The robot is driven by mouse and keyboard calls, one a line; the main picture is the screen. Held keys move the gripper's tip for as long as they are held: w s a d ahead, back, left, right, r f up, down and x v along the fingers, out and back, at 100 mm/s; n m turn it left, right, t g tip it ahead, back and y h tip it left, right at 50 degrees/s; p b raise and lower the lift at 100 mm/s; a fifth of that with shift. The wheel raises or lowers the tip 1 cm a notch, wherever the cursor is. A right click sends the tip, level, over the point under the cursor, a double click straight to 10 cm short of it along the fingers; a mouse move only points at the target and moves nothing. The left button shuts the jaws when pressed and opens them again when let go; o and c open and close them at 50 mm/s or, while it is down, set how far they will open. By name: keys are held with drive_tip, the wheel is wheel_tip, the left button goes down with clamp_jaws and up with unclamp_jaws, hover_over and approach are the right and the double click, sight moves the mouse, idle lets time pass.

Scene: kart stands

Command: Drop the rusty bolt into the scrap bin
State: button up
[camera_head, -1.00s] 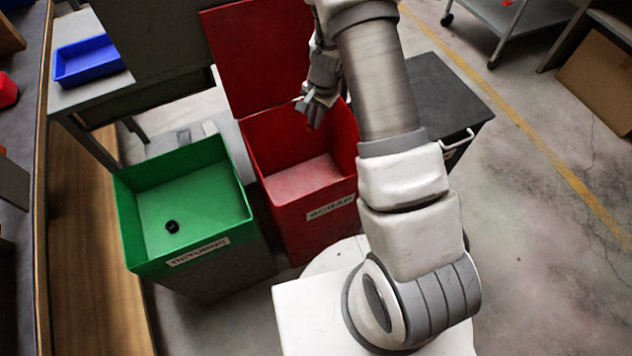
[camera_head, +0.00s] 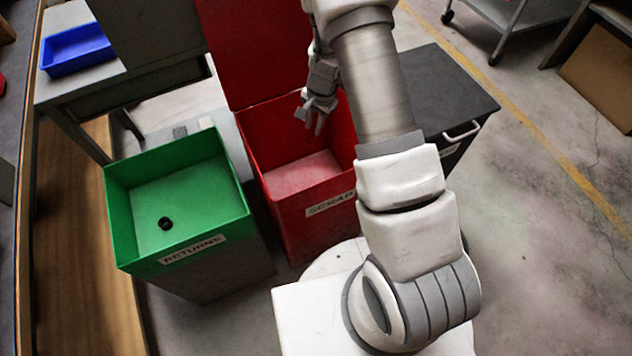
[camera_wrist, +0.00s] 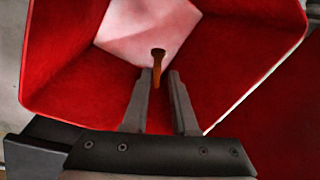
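The rusty bolt (camera_wrist: 157,65) shows in the wrist view as a brown-orange rod with a round head, between and just past my fingertips. It lies close to the left finger, with a gap to the right finger. My gripper (camera_head: 313,118) is open over the mouth of the red scrap bin (camera_head: 328,206), whose lid stands up behind it. In the wrist view my gripper (camera_wrist: 160,76) points down into the scrap bin (camera_wrist: 80,85), with its pale floor behind the bolt. I cannot make out the bolt in the head view.
A green returns bin (camera_head: 195,250) with a small dark ring (camera_head: 165,223) inside stands left of the scrap bin. A blue tray (camera_head: 76,50) sits on a table at the upper left. A dark-topped cabinet (camera_head: 445,90) stands to the right.

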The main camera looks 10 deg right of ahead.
drive_tip(key=shift+o, duration=1.3)
wheel_tip(320, 180, up, 17)
drive_tip(key=s+d+p, duration=0.1)
drive_tip(key=s+p, duration=0.1)
drive_tip(key=p, duration=0.2)
drive_tip(key=shift+d, duration=0.4)
drive_tip(key=shift+r, duration=0.1)
drive_tip(key=s+a+r+n+t+p, duration=0.15)
drive_tip(key=s+r, duration=0.35)
drive_tip(key=r, duration=0.5)
drive_tip(key=s+a+r+n+p, duration=0.1)
drive_tip(key=s+r+n+p, duration=0.3)
drive_tip(key=r, duration=0.6)
drive_tip(key=s+r+n+t+p, duration=0.1)
drive_tip(key=s+r+n, duration=0.1)
drive_tip(key=s+r, duration=0.3)
drive_tip(key=s+r+n+t+h+p, duration=0.1)
drive_tip(key=s+r, duration=0.3)
drive_tip(key=s, duration=0.6)
drive_tip(key=shift+d+r+n+t, duration=0.35)
drive_tip(key=shift+r+n, duration=0.05)
drive_tip(key=shift+n, duration=0.45)
